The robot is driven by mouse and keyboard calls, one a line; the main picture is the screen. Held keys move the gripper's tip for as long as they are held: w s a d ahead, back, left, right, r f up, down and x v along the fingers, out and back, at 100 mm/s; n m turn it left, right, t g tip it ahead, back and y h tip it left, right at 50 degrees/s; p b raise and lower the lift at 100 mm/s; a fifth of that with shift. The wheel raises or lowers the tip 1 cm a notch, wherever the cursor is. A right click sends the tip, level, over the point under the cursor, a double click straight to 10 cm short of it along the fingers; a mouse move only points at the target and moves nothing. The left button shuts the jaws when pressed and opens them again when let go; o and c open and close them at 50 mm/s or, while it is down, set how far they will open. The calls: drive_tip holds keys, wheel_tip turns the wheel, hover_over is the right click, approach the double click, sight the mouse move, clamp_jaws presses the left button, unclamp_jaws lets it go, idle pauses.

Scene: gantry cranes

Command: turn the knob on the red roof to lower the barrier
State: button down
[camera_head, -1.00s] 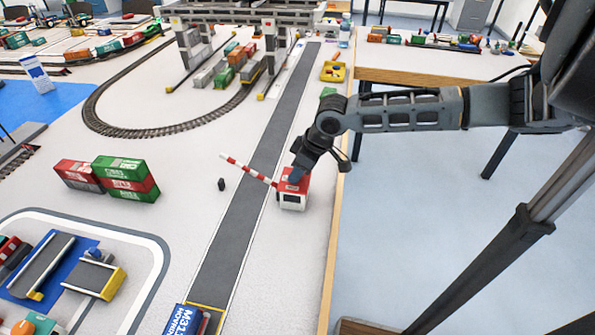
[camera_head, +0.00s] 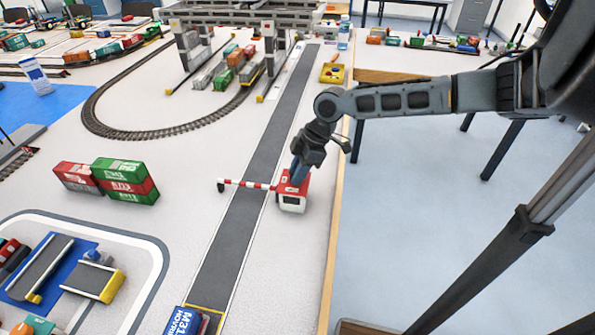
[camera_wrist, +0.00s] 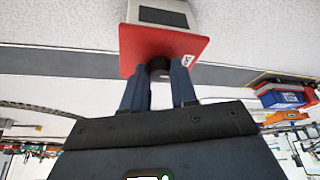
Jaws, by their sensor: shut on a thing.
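The gatehouse (camera_head: 293,202) is a small white box with a red roof (camera_head: 285,188), standing beside the grey road strip. In the wrist view the red roof (camera_wrist: 195,45) shows with a dark round knob (camera_wrist: 158,70) on it. My gripper (camera_head: 295,177) points down onto the roof; in the wrist view its two fingers (camera_wrist: 160,82) are closed around the knob. The red and white barrier (camera_head: 247,184) reaches left from the gatehouse across the road and lies about level. Its far end is at a small dark post (camera_head: 221,186).
Red and green containers (camera_head: 122,180) stand left of the road. A blue truck (camera_head: 186,320) is on the road at the front. Gantry cranes (camera_head: 190,50) and a yellow tray (camera_head: 332,73) are farther back. The table's wooden edge (camera_head: 334,220) runs close right of the gatehouse.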

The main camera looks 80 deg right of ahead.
idle(0.3)
drive_tip(key=c, duration=0.9)
unclamp_jaws()
drive_tip(key=b+v, duration=0.1)
drive_tip(key=v, duration=0.6)
drive_tip(key=shift+s+r, duration=0.15)
drive_tip(key=shift+r, duration=0.2)
